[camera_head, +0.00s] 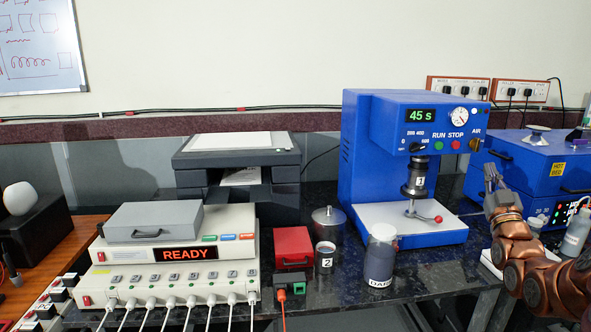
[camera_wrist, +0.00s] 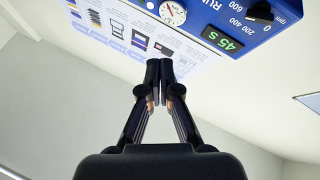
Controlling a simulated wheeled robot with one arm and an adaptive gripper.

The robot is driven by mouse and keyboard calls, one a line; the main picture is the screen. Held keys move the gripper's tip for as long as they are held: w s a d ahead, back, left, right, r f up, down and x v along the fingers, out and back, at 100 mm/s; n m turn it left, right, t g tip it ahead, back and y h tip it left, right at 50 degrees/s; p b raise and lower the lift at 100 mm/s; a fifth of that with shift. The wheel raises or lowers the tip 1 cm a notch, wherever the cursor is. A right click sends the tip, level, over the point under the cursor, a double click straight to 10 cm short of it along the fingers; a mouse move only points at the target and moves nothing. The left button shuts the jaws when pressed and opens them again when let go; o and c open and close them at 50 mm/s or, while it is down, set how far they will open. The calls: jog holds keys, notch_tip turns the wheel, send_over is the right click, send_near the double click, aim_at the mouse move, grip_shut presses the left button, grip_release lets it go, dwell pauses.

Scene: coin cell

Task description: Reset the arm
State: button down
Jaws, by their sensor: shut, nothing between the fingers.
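My gripper (camera_head: 492,177) is at the right in the head view, raised in front of the blue machines and pointing up. My copper-coloured arm runs from it to the lower right corner. In the wrist view my gripper (camera_wrist: 159,66) has its two black fingertips together, with nothing between them. Beyond the fingertips are a white printed sheet (camera_wrist: 150,38) and part of the blue press (camera_wrist: 225,15) with its 45 s display.
The blue press (camera_head: 375,165) stands left of my gripper, and the blue hot bed (camera_head: 520,172) is behind it. A lidded bottle (camera_head: 380,258), a small jar (camera_head: 325,257), a red box (camera_head: 293,247) and the READY unit (camera_head: 180,255) stand on the dark bench.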

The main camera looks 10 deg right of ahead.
jog(key=w+a+f+g+y+p, duration=0.1)
jog(key=w+a+f+g+y, duration=0.15)
jog(key=a, duration=0.45)
jog(key=w+a+f+g+y+p, duration=0.1)
jog(key=w+a+f+g+p, duration=0.1)
jog(key=a+g, duration=0.3)
jog(key=s+a+f+g+y+p, duration=0.1)
jog(key=s+a+f+g, duration=0.1)
jog(key=s+a+f, duration=0.3)
jog(key=s+a+f+g+y+p, duration=0.1)
jog(key=s+a+f+g, duration=0.15)
jog(key=a, duration=0.55)
jog(key=s+a+g+p, duration=0.1)
jog(key=s+a+g, duration=0.3)
jog(key=s, duration=0.8)
jog(key=s+a+f+g+y+p, duration=0.1)
jog(key=s+a+g, duration=0.3)
jog(key=s, duration=0.9)
jog(key=s+a+f+g+p, duration=0.1)
jog(key=s+a+g+p, duration=0.2)
jog(key=s, duration=1)
jog(key=a+g, duration=0.2)
jog(key=a, duration=0.2)
jog(key=shift+a, duration=0.15)
jog(key=shift+f+y, duration=0.1)
jog(key=shift+y, duration=0.15)
